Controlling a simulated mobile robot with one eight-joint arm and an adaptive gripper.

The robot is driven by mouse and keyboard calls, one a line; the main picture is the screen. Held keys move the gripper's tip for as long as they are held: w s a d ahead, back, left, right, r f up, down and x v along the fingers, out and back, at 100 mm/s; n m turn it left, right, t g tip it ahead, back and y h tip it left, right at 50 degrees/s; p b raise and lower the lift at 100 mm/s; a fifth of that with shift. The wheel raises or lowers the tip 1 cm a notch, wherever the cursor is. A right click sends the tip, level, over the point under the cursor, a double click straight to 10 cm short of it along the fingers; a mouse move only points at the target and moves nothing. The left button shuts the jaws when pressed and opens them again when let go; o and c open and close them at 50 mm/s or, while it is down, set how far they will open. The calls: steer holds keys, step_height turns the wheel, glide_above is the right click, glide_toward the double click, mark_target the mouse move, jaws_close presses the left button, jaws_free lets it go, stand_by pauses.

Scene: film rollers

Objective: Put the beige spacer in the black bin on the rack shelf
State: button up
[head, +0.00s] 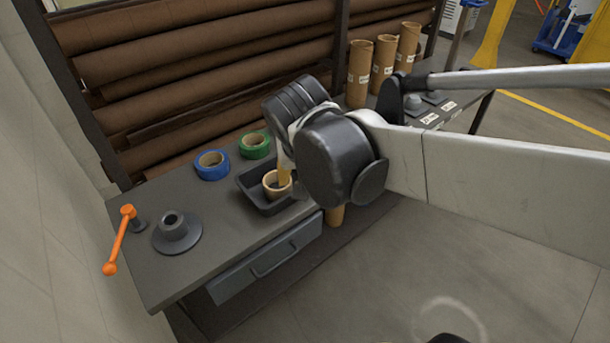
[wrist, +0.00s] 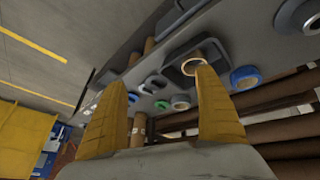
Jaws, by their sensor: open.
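The beige spacer (head: 277,184), a short ring, sits inside the black bin (head: 263,207), a shallow tray on the grey top in front of the rolls. In the wrist view the spacer (wrist: 194,63) shows by the tip of the right finger, with the bin (wrist: 172,75) around it. My gripper (head: 285,174) is at the bin, mostly hidden by my dark wrist in the head view. In the wrist view its two yellow fingers (wrist: 162,78) are wide apart with nothing between them. I cannot tell whether a finger touches the spacer.
Blue tape (head: 212,165) and green tape (head: 255,146) lie behind the bin. A grey flanged hub (head: 177,232) and an orange crank handle (head: 121,240) are at the left. Several cardboard tubes (head: 384,62) stand at the back right. Brown rolls (head: 190,60) fill the rack behind.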

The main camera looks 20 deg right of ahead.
steer(key=s+n+t+y, duration=0.2)
steer(key=s+n, duration=0.1)
steer(key=s, duration=0.6)
steer(key=shift+a+f+y, duration=0.35)
steer(key=shift+y, duration=0.05)
